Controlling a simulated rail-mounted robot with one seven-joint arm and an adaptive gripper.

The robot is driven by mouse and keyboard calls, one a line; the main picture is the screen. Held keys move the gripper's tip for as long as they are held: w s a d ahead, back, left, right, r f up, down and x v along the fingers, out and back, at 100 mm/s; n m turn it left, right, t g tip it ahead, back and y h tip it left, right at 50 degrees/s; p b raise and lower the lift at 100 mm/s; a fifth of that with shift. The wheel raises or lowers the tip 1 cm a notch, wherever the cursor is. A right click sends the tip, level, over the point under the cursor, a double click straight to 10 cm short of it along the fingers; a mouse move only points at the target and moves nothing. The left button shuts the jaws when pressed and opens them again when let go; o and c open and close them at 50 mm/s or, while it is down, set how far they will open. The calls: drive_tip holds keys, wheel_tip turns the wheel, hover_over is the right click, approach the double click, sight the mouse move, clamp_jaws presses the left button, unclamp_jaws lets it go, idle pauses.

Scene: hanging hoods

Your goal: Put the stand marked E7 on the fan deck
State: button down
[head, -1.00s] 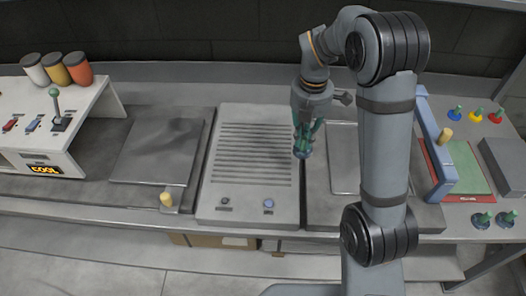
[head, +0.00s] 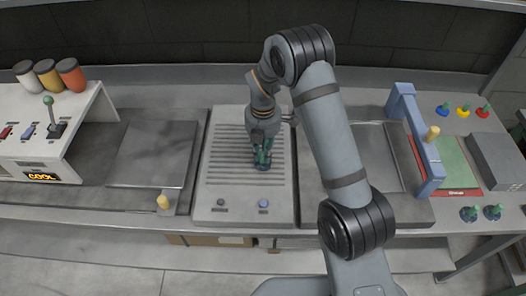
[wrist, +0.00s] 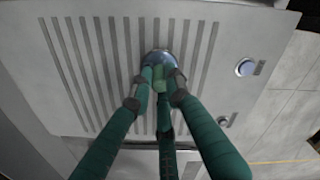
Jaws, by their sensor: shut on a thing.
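The fan deck (head: 223,172) is the pale slotted panel in the middle of the head view; its slots also fill much of the wrist view (wrist: 95,60). My gripper (head: 263,155) has green fingers pointing down over the slotted area, right of its middle. It is shut on a small stand (head: 263,167) with a dark round base and a green upper part. In the wrist view the stand's blue-grey base (wrist: 154,56) shows beyond the fingertips, over the slots. I cannot tell whether the base touches the deck. No E7 mark is readable.
Two similar stands (head: 469,214) (head: 493,212) stand at the far right. A control box (head: 30,150) with a lever is at left. A knob (head: 220,202) and a blue button (head: 263,203) sit at the deck's front.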

sight(263, 153)
drive_tip(key=shift+f, duration=0.1)
drive_tip(key=c, duration=1.7)
unclamp_jaws()
drive_tip(key=shift+o, duration=0.2)
wheel_tip(263, 153, up, 12)
drive_tip(key=shift+r, duration=0.2)
